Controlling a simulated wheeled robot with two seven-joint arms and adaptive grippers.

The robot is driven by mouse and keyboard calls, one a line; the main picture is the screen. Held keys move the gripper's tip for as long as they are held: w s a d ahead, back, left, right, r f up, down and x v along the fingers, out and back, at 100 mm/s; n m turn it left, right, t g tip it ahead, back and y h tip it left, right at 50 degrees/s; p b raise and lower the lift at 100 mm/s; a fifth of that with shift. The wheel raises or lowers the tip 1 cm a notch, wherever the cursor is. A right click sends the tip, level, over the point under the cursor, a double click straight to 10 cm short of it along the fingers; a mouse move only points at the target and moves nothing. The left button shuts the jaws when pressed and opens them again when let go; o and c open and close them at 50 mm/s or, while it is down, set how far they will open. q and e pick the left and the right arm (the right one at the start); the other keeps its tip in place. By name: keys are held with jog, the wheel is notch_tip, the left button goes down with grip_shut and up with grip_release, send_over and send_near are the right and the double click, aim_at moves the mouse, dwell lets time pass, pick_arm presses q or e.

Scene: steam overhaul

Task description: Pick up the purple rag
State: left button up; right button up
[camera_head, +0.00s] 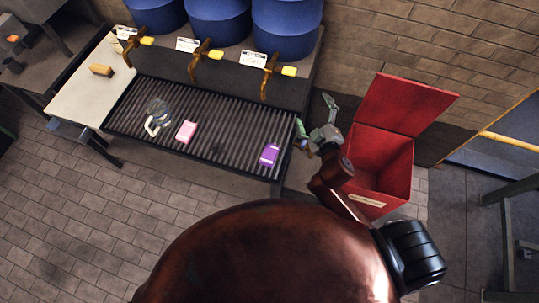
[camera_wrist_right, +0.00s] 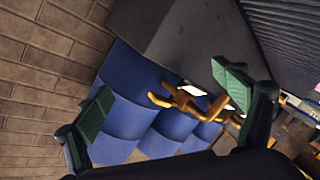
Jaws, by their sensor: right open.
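The purple rag (camera_head: 269,155) lies folded near the right end of the ribbed bench top (camera_head: 220,137) in the head view. My right gripper (camera_head: 315,116) is open and empty, just past the bench's right end, to the right of the rag and a little farther back. Its two green finger pads (camera_wrist_right: 170,100) stand wide apart in the right wrist view with nothing between them. The rag cannot be made out in the wrist view. My left gripper is not in view.
A pink rag (camera_head: 186,131) and a grey-and-white item (camera_head: 154,116) lie on the bench. Blue barrels (camera_head: 287,30) with brass taps (camera_head: 268,76) stand behind it. An open red bin (camera_head: 385,160) is right of my right arm. The ribbed top around the purple rag is clear.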

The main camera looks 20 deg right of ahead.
jog(key=w+a+r+n+t+y, duration=0.2)
jog(key=a+r+n+t+y, duration=0.1)
jog(key=a+r+n+y, duration=0.9)
jog(key=s+a+f+n+g+y, duration=0.1)
jog(key=s+a+n+g+y, duration=0.25)
jog(key=a+n+g, duration=0.45)
jog(key=s+a+f+n+g+y, duration=0.1)
jog(key=s+a+n+g+y, duration=0.3)
jog(key=a+n, duration=0.65)
jog(key=n+g+h, duration=0.4)
jog(key=n+h, duration=0.3)
jog(key=h, duration=0.8)
send_near(270, 154)
jog(key=f, duration=0.2)
jog(key=x, duration=0.6)
jog(key=shift+w+a, duration=0.2)
jog(key=shift+w, duration=0.1)
jog(key=shift+w+a+f, duration=0.15)
jog(key=shift+a+f, duration=0.05)
jog(key=shift+f, duration=0.25)
jog(key=shift+y, duration=0.25)
